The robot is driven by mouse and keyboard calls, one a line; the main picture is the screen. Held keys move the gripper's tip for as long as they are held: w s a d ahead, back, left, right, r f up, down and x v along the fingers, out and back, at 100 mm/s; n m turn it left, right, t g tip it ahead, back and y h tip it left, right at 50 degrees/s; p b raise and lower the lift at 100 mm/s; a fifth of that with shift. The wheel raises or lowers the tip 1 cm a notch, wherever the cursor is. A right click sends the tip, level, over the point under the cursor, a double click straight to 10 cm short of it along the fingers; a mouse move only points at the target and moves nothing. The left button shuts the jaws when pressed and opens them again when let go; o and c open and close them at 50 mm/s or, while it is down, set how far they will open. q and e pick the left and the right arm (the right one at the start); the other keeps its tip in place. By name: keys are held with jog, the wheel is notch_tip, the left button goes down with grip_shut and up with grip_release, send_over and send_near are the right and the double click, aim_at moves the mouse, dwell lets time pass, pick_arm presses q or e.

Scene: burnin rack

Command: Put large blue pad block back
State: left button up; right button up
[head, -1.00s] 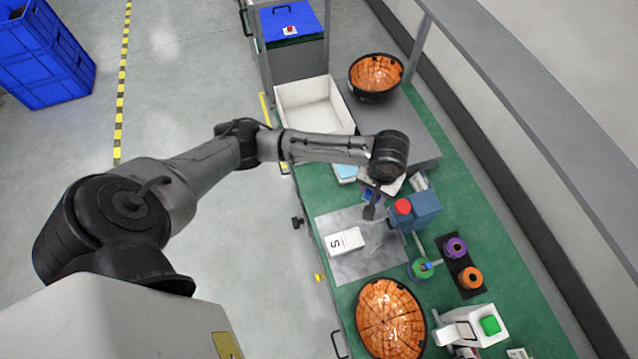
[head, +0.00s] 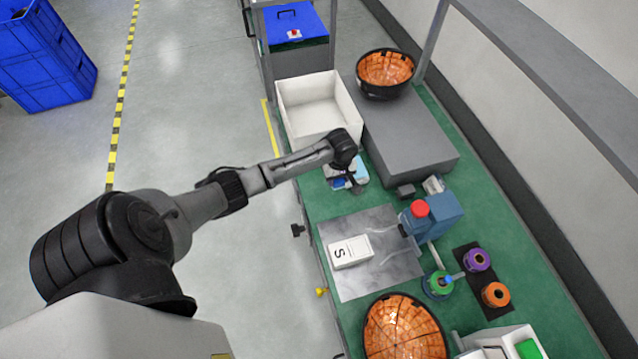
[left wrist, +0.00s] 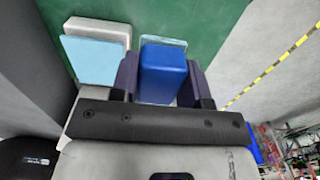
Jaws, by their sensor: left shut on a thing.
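My left gripper (head: 354,186) is shut on a dark blue block, the large blue pad block (left wrist: 164,72). In the left wrist view the block sits between the two fingers, with a pale bluish edge at its far end. In the head view the gripper is low over the green bench near its left edge, and my wrist partly hides the block. A light blue pad piece (left wrist: 94,60) on a pale block lies beside the held block. I cannot tell whether the held block touches the bench. My right gripper is not in view.
A white bin (head: 285,105) stands just behind the gripper, and a grey raised box (head: 415,140) is to its right. In front are a metal plate (head: 350,285) with a white box marked S (head: 350,251) and a blue device with red button (head: 437,213).

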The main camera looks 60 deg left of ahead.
pick_arm(q)
send_over(319, 187)
notch_tip(319, 187, down, 4)
jog(key=shift+f+b, duration=0.6)
jog(key=shift+f, duration=1.4)
jog(key=shift+f, duration=0.1)
jog(key=o, duration=0.9)
jog(key=shift+f, duration=0.1)
notch_tip(319, 187, up, 12)
jog(key=p, duration=0.2)
jog(key=s+d+f+m+t, duration=0.1)
jog(key=s+d+f+m, duration=0.1)
jog(key=s+d+m, duration=0.5)
jog(key=s+d+f+m, duration=0.2)
jog(key=s+d+m, duration=0.1)
jog(key=d, duration=0.8)
jog(key=s+d+r+m+t, duration=0.1)
jog(key=s+d+r+m, duration=0.1)
jog(key=s+d+r, duration=0.1)
jog(key=s+d+r+m, duration=0.2)
jog(key=s+d+m, duration=0.1)
jog(key=s, duration=0.1)
jog(key=s+d+r+m+t, duration=0.1)
jog(key=s+d+r+m, duration=0.1)
jog(key=s+d+r, duration=0.1)
jog(key=shift+s+d+r+m+t, duration=0.3)
jog(key=shift+s+d, duration=0.15)
jog(key=shift+s, duration=0.15)
